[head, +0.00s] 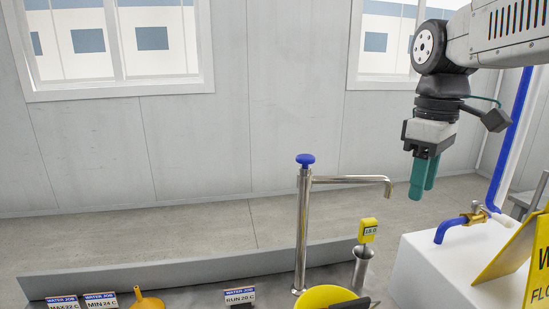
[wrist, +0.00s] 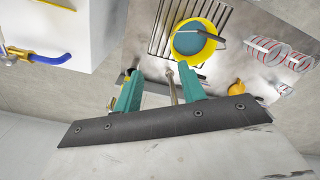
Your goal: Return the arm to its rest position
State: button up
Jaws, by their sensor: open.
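My gripper (head: 424,180) hangs from my arm at the upper right of the head view, pointing down, with teal fingers. It is in the air above and to the right of the steel spout. In the wrist view my gripper (wrist: 158,90) shows its two teal fingers apart with nothing held between them. Beyond the fingers the steel pump post shows, and a yellow bowl (wrist: 209,28) with bluish contents and a dark handle across it lies below on the bench.
A steel pump (head: 302,225) with a blue knob stands mid-bench. A yellow meter (head: 368,230) sits in a metal cup (head: 362,268). A white block (head: 415,270) with a brass tap (head: 478,213) and a yellow sign (head: 512,265) are at right. Label cards and a yellow funnel (head: 147,303) are at left.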

jog(key=s+f+m+t, duration=0.1)
jog(key=s+f+m, duration=0.3)
jog(key=s+f, duration=0.2)
jog(key=s+d+f+m, duration=0.1)
jog(key=s+f+m, duration=0.3)
jog(key=s, duration=0.7)
jog(key=shift+d+f+t, duration=0.15)
jog(key=shift+f+t, duration=0.25)
jog(key=shift+f, duration=0.45)
